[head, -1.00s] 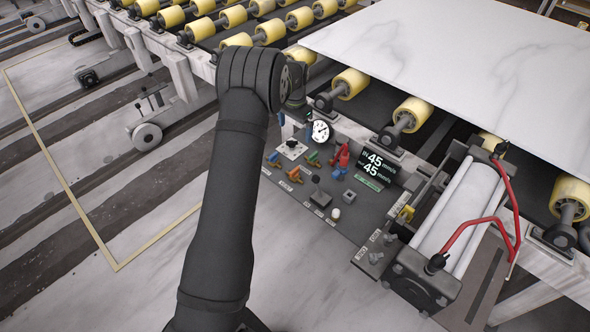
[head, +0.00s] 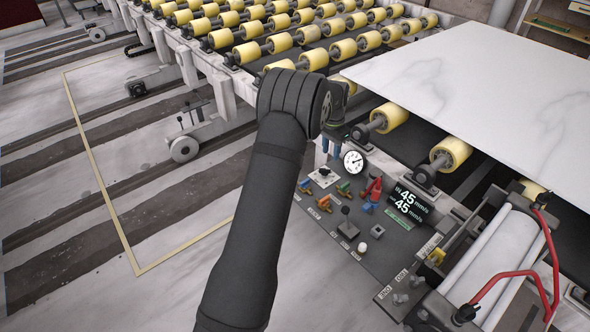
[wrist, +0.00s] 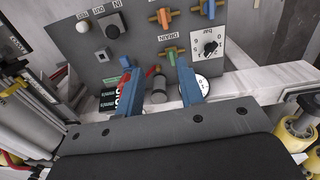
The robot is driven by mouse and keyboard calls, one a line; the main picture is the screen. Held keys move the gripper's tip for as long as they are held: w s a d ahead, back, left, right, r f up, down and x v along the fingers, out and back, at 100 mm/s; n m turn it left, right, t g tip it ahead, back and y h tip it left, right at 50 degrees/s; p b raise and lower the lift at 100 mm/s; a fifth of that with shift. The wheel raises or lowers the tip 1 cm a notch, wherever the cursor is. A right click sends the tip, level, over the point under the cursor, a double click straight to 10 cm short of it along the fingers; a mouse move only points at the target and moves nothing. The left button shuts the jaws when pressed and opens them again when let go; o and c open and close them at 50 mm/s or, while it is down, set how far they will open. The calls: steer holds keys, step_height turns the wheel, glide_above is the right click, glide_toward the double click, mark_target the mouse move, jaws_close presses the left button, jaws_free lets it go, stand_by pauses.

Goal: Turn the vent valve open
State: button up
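A dark control panel (head: 330,225) carries several small coloured valve handles; I cannot read which one is labelled vent. In the head view there are an orange handle (head: 324,203), a green handle (head: 343,187), a blue handle (head: 304,185) and a red lever (head: 372,188).
A lit speed display (head: 409,202) stands at the panel's right. The stone slab (head: 480,85) and yellow rollers (head: 451,153) lie behind. A black dial (wrist: 209,43) is near the right finger.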

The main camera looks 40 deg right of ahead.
steer(key=s+a+f+n+g+h, duration=0.2)
steer(key=s+a+f+n+g, duration=0.3)
steer(key=f+n, duration=0.25)
steer(key=n+t+h, duration=0.5)
steer(key=n+h, duration=0.6)
steer(key=n, duration=1.7)
glide_toward(323, 199)
steer(key=x, duration=1)
steer(key=shift+d, duration=0.15)
steer(key=shift+c, duration=0.2)
jaws_close()
